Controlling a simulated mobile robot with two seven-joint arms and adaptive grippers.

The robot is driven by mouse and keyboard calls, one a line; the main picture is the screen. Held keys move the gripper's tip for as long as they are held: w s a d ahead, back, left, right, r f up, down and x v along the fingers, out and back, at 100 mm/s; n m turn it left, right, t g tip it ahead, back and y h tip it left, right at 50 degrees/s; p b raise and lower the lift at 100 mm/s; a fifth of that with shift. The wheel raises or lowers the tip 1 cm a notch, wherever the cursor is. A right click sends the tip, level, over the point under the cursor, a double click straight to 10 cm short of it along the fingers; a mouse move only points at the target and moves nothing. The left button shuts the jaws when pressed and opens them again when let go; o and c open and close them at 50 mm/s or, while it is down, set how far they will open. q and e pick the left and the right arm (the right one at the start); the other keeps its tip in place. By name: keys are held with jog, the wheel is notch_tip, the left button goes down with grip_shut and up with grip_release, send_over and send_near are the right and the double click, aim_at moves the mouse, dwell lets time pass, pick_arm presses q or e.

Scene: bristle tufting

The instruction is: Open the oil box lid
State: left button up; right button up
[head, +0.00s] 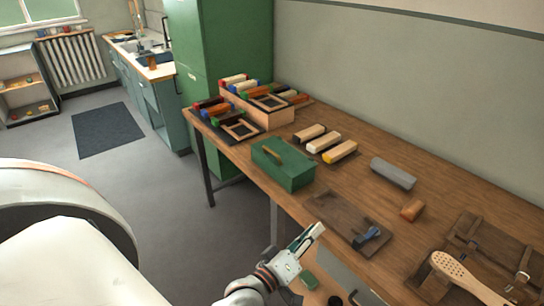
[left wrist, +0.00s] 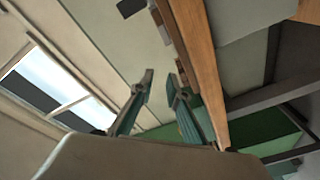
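The green oil box (head: 283,168) stands on the workbench, left of its middle, near the front edge. Its lid looks closed, with a tan handle (head: 275,154) on top. My left gripper (head: 316,233) is in front of the bench's front edge, nearer to me than the box and apart from it. In the left wrist view its two fingers (left wrist: 161,77) stand apart with nothing between them. My right gripper is not in view.
The wooden workbench (head: 340,185) runs along the wall. A dark board with a blue-handled tool (head: 368,236) lies right of the box. Several brush blocks (head: 323,144) lie behind it, and trays with coloured blocks (head: 240,129) to its left. A grey block (head: 393,173) lies farther right.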

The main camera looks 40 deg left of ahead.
pick_arm(q)
jog(key=w+a+r+n+t+y+b, duration=0.25)
jog(key=w+a+r+n+y, duration=0.65)
jog(key=n, duration=0.5)
notch_tip(320, 180, up, 4)
jog(key=n+g+y+b, duration=0.2)
jog(key=n+g+y, duration=0.5)
jog(key=n, duration=1.6)
send_over(272, 153)
jog(key=r+v, duration=0.1)
jog(key=v, duration=0.8)
jog(key=y, duration=0.1)
jog(key=w+f+n+g, duration=0.1)
jog(key=f+n, duration=0.1)
jog(key=n, duration=0.2)
jog(key=w+a+f+n+g+h+b, duration=0.1)
jog(key=f+n+g, duration=0.1)
jog(key=n, duration=0.2)
jog(key=w+a+f+n+g, duration=0.1)
jog(key=f+n, duration=0.1)
jog(key=n, duration=0.2)
jog(key=shift+w+f+n+g+h, duration=0.1)
jog(key=shift+w+n+g+h, duration=0.1)
jog(key=shift+n+g+h, duration=0.2)
jog(key=shift+w+a, duration=0.15)
jog(key=shift+a, duration=0.2)
jog(key=x, duration=0.6)
jog(key=shift+w+a+f, duration=0.2)
jog(key=shift+a, duration=0.1)
